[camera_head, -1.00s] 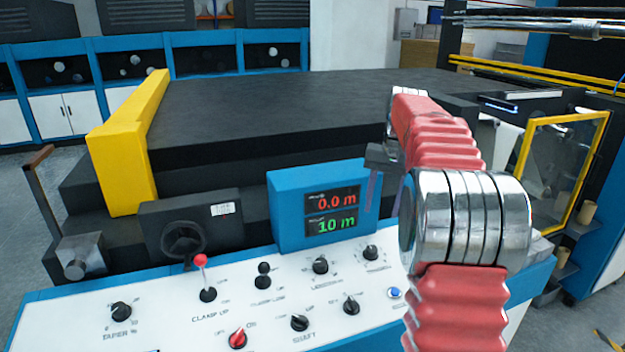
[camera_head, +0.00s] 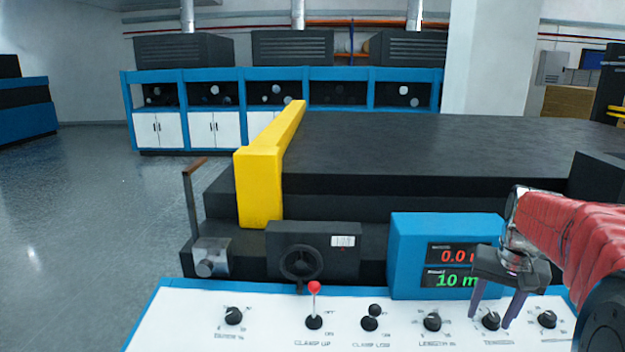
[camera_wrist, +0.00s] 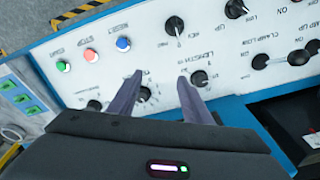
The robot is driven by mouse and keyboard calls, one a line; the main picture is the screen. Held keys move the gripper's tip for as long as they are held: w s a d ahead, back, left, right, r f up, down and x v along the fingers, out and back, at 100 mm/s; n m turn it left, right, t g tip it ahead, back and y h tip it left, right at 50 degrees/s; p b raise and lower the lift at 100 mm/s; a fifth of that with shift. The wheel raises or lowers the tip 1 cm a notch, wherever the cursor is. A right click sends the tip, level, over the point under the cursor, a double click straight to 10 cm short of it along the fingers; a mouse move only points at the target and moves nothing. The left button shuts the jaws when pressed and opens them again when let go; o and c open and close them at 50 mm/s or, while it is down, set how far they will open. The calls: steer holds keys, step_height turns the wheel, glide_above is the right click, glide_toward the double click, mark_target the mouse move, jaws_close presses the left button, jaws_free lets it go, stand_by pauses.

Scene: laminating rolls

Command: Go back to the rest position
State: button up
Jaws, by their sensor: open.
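My gripper (camera_head: 496,308) is at the right of the head view, at the end of my red-sleeved arm. Its two grey fingers point down, spread apart, with nothing between them. They show over the right part of the white control panel (camera_head: 190,318), in front of the blue display box (camera_head: 405,258). In the wrist view my gripper (camera_wrist: 160,78) is open above the panel (camera_wrist: 150,50), with a black knob (camera_wrist: 144,94) seen between its fingers. Whether the fingertips touch the panel cannot be told.
A red-tipped lever (camera_head: 314,305) and a black-knobbed lever (camera_head: 371,318) stand on the panel. A yellow bar (camera_head: 262,180) edges the black machine bed (camera_head: 420,145). Blue cabinets (camera_head: 230,75) line the back. The floor (camera_head: 90,220) at left is clear.

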steer(key=s+a+n+t, duration=0.4)
steer(key=s+a+n, duration=0.1)
steer(key=s+a, duration=1.5)
steer(key=shift+a+r+n, duration=0.2)
steer(key=shift+a+n, duration=0.2)
steer(key=shift+a, duration=0.35)
steer(key=shift+c, duration=0.4)
